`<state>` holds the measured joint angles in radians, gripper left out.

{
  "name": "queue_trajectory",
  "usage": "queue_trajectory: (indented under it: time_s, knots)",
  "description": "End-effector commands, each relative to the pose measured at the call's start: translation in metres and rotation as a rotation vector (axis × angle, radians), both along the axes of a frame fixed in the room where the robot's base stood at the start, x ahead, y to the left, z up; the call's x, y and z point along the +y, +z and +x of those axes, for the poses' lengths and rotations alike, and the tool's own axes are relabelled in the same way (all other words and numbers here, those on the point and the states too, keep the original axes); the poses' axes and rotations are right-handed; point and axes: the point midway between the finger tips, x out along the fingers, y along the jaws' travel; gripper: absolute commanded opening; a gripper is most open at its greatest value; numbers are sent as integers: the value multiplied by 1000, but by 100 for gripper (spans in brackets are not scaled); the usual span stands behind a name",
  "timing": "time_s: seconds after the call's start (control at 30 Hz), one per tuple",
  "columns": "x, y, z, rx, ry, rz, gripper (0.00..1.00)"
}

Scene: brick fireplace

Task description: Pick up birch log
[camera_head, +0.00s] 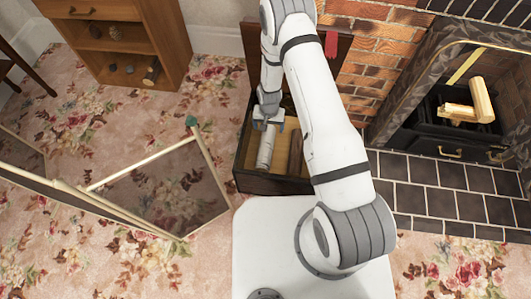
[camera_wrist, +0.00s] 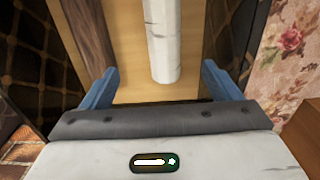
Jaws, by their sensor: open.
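The birch log (camera_head: 266,148) is pale with dark marks and lies inside an open wooden box (camera_head: 270,184). It also shows in the wrist view (camera_wrist: 164,42), where its near end lies between and beyond my two blue fingertips. My gripper (camera_head: 268,118) is open above the box, near the log's far end in the head view. In the wrist view my gripper (camera_wrist: 160,85) has a finger on each side, with gaps to the log. I cannot tell how high the fingers are above the log. My arm hides part of the box.
A darker brown log (camera_head: 296,152) lies beside the birch log in the box. The fireplace grate (camera_head: 450,125) holds light logs (camera_head: 468,103) at the right. A folding screen (camera_head: 165,195) stands at the left. A wooden shelf (camera_head: 125,45) stands behind on floral carpet.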

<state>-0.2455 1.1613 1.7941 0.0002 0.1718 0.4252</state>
Motion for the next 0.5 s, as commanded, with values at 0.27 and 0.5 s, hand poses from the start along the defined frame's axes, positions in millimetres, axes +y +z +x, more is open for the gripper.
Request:
queue_trajectory:
  time_s: [0.27, 0.5]
  knots:
    - [5, -72, -16, 14, -12, -3, 84]
    - [5, -97, -17, 15, -12, -3, 84]
